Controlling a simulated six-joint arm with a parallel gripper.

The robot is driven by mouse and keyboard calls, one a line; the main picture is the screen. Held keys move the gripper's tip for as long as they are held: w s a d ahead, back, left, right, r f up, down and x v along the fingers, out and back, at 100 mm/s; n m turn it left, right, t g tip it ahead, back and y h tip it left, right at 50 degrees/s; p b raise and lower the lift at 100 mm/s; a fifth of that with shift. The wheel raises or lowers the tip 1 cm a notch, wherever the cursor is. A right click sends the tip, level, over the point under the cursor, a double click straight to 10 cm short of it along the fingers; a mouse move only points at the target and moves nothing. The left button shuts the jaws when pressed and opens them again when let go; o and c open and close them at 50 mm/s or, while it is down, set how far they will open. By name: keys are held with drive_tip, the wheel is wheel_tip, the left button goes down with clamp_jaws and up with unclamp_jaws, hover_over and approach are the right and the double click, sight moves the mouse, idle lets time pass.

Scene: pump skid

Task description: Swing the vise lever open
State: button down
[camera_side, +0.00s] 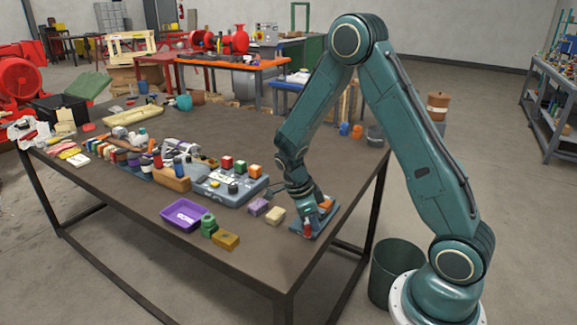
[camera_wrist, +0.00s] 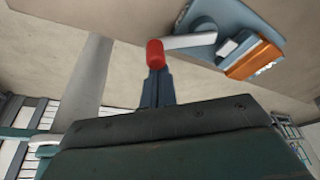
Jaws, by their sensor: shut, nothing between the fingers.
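The vise has a blue-grey base (camera_side: 322,226) and stands near the right front corner of the table. In the wrist view its base (camera_wrist: 213,17) is at the upper right, with an orange block (camera_wrist: 254,60) beside a grey jaw piece. A pale lever arm (camera_wrist: 190,41) runs left from the vise to a red knob (camera_wrist: 155,54). The red knob (camera_side: 307,229) also shows in the side view, low by the gripper. My gripper (camera_wrist: 157,77) is shut, its fingertips right at the red knob; I cannot tell whether they touch it. In the side view my gripper (camera_side: 306,212) is over the vise, partly hiding it.
The table behind the vise looks clear. A dark bin (camera_side: 394,270) stands on the floor beyond the table edge.

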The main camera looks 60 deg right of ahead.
drive_tip(key=shift+w, duration=0.1)
drive_tip(key=shift+w+a+m+y, duration=0.3)
drive_tip(key=shift+w+a+m, duration=0.15)
drive_tip(key=shift+m, duration=0.65)
drive_tip(key=shift+w+a, duration=0.25)
drive_tip(key=shift+w, duration=0.5)
drive_tip(key=shift+w+a, duration=0.2)
drive_tip(key=shift+w, duration=0.5)
drive_tip(key=shift+w+d, duration=0.15)
drive_tip(key=shift+w, duration=1.05)
drive_tip(key=shift+w+d, duration=0.1)
drive_tip(key=shift+w, duration=0.15)
drive_tip(key=shift+s, duration=0.2)
